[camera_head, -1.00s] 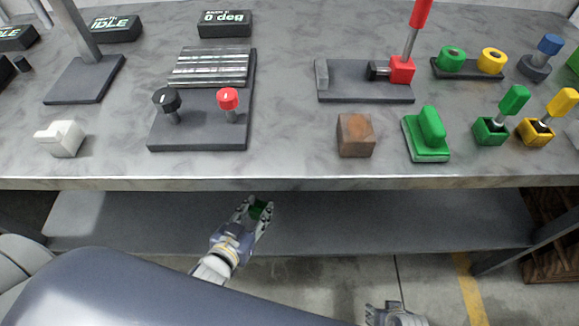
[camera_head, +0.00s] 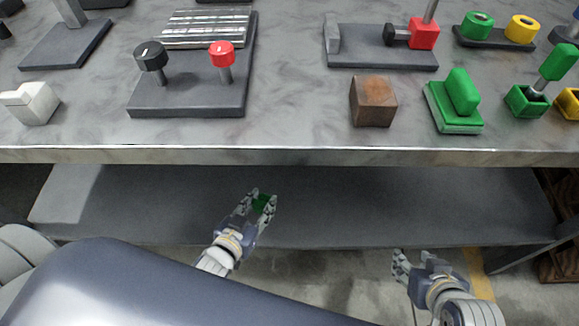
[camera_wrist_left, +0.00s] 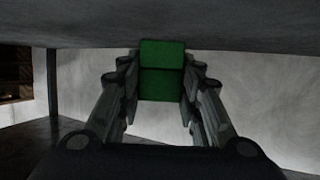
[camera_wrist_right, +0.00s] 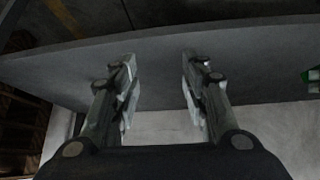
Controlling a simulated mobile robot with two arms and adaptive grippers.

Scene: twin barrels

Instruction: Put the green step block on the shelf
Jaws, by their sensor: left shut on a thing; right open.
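The green step block (camera_head: 263,203) is between the fingertips of my left gripper (camera_head: 261,200), which is shut on it. In the head view the gripper and block appear in front of the lower grey shelf (camera_head: 400,205), below the table's front edge. I cannot tell whether the block touches the shelf.
The tabletop (camera_head: 290,125) overhangs the shelf. On it are a white step block (camera_head: 35,103), a plate with black and red knobs (camera_head: 190,95), a brown cube (camera_head: 373,102) and a green block on a green base (camera_head: 455,100). The visible shelf is clear.

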